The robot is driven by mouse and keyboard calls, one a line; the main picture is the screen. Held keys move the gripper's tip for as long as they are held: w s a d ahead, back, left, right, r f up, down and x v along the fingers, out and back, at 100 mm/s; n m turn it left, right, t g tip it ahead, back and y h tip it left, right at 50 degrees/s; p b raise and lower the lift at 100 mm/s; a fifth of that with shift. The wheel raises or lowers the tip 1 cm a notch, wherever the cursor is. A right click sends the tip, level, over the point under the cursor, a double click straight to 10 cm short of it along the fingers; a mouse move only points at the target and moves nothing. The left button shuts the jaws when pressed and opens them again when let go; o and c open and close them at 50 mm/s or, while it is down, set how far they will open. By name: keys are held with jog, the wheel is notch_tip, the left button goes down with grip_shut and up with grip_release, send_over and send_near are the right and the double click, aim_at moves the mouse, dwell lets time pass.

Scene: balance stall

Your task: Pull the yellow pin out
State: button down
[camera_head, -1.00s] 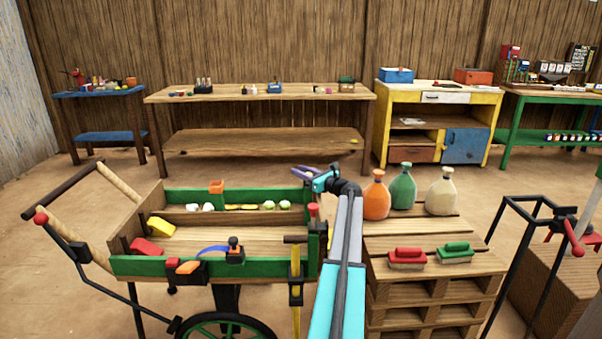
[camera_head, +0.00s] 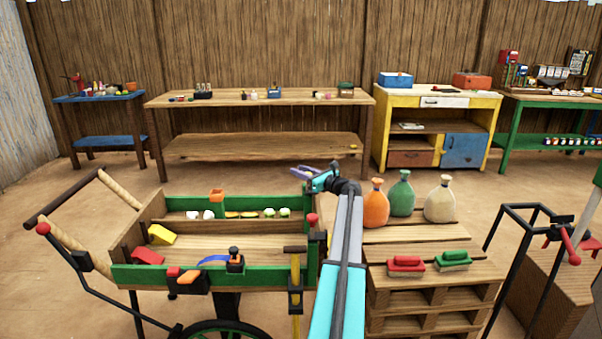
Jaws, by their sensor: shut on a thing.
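My gripper (camera_head: 303,172), with purple fingers, is above the right end of the green-sided cart (camera_head: 205,274) and points left. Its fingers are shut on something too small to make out. A yellow upright rod (camera_head: 295,270) with a brown crosspiece on top sits in a black bracket on the cart's right front corner. It is below my gripper in the picture, apart from the fingers. No other yellow pin can be made out. My arm covers the area right of the cart.
A red knob (camera_head: 312,218) stands at the cart's right end. Several small items lie in the cart. A pallet stack (camera_head: 440,292) at right bears three bottle-shaped sacks and two brushes. Workbenches line the back wall. Bare floor lies between them and the cart.

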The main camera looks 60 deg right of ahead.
jog(key=c, duration=1.4)
grip_release()
jog(key=shift+r, duration=0.35)
jog(key=shift+f, duration=0.1)
jog(key=shift+s, duration=0.15)
jog(key=s, duration=0.4)
jog(key=s+a, duration=0.1)
jog(key=s, duration=0.4)
jog(key=s+a, duration=0.1)
jog(key=s, duration=0.3)
jog(key=shift+s+a, duration=0.1)
jog(key=shift+s, duration=0.1)
jog(key=shift+p, duration=0.3)
